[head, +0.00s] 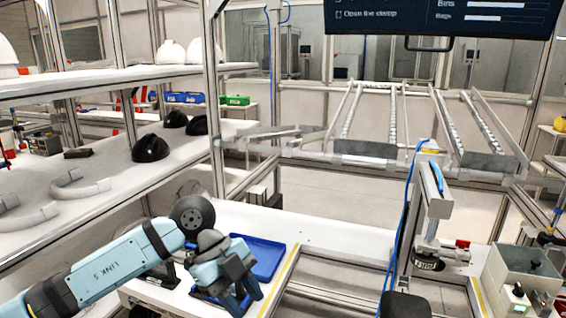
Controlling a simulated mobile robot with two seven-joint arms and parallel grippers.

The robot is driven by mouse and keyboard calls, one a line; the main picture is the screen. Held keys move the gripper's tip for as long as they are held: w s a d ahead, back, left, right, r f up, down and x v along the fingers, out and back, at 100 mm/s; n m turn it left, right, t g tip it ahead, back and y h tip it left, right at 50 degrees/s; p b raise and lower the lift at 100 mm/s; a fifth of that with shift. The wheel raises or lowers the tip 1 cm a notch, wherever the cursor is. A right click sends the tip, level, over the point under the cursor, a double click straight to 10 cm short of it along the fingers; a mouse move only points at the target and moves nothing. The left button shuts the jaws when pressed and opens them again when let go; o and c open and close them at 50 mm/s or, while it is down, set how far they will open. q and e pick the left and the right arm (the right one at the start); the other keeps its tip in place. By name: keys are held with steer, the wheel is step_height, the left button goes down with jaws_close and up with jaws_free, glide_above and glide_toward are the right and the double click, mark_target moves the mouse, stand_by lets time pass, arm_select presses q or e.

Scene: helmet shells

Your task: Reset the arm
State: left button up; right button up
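My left arm (115,268) comes in from the lower left, light blue with a dark round joint. My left gripper (244,297) points down over the white workbench, in front of a blue tray (268,257). Its dark blue fingers look apart, and I see nothing held between them. The gripper covers part of the tray. My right gripper is not in view.
Black helmet shells (151,148) lie on the left shelf near pale curved parts (80,186). White shells (171,51) stand on the upper shelf. A press-like fixture (432,215) and a grey control box (522,275) stand at the right. Roller rails (350,115) are behind.

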arm_select(q)
steer(key=s+d+r+m+g+h, duration=0.1)
steer(key=s+d+m+g+h, duration=0.15)
steer(key=s+d+h, duration=0.7)
steer(key=w+a+f+n+t+y, duration=0.25)
steer(key=a+f+n+t, duration=0.35)
steer(key=n+t, duration=0.55)
steer(key=w+a+f+n+t+y, duration=0.1)
steer(key=w+a+f+n+t, duration=0.4)
steer(key=n+t, duration=0.65)
steer(key=s+a+f+n+g+y, duration=0.25)
steer(key=s+a+f+y, duration=0.2)
steer(key=s+f, duration=0.45)
steer(key=s+a+f+n+g+y, duration=0.2)
steer(key=s+a+f+g+y, duration=0.3)
steer(key=f, duration=0.7)
steer(key=s+a+r+m+t+p, duration=0.1)
steer(key=s+r+p, duration=0.2)
steer(key=r+p, duration=1.1)
steer(key=p, duration=0.5)
steer(key=shift+a+r, duration=0.15)
steer(key=shift+a, duration=0.25)
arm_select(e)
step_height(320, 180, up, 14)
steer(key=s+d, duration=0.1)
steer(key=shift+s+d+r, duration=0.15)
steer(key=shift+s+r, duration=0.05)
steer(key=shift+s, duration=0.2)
